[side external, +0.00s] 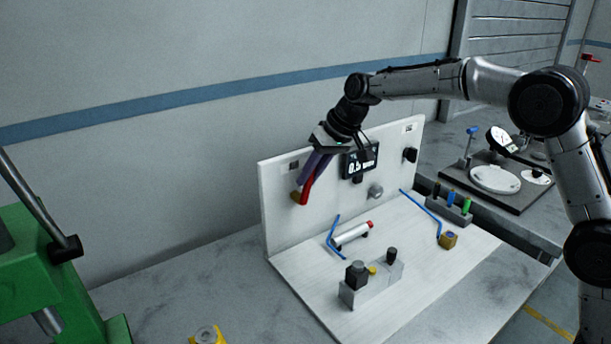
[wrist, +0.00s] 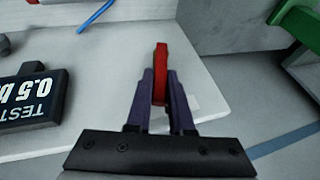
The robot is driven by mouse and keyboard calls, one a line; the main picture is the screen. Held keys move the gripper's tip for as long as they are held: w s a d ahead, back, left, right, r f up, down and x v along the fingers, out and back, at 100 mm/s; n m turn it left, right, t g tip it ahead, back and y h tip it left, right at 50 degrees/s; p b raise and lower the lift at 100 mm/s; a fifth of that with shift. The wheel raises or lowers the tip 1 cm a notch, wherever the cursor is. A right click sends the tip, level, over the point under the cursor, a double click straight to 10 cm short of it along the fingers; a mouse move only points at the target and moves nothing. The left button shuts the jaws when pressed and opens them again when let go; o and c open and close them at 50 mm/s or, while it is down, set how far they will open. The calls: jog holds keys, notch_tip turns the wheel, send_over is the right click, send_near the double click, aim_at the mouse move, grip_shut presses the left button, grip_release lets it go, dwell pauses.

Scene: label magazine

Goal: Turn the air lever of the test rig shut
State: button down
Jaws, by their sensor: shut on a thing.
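The test rig is a white base with an upright white back panel (side external: 388,148). The red air lever (side external: 306,192) is at the left end of the panel, on a brass-coloured valve (side external: 295,196). My gripper (side external: 310,178) reaches down to it from above, and its purple fingers are shut on the lever. In the wrist view the red lever (wrist: 161,70) stands between the two purple fingertips (wrist: 161,78). The lever slants up from the valve in the side view. The valve is partly hidden by the lever and fingers.
A pressure display (side external: 360,160) sits on the panel right of my gripper. A white cylinder with a red end (side external: 353,233), blue tubes (side external: 333,240) and a grey block with black knobs (side external: 371,280) are on the base. A green press (side external: 45,280) stands at far left.

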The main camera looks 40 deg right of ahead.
jog(key=d+f+m+t+y, duration=0.2)
jog(key=d+f+m+y, duration=0.2)
jog(key=y, duration=0.9)
jog(key=shift+d+f+t+y, duration=0.3)
jog(key=shift+d+f, duration=0.15)
jog(key=shift+f, duration=0.7)
jog(key=c, duration=0.8)
grip_release()
jog(key=v, duration=1.3)
jog(key=shift+d, duration=0.35)
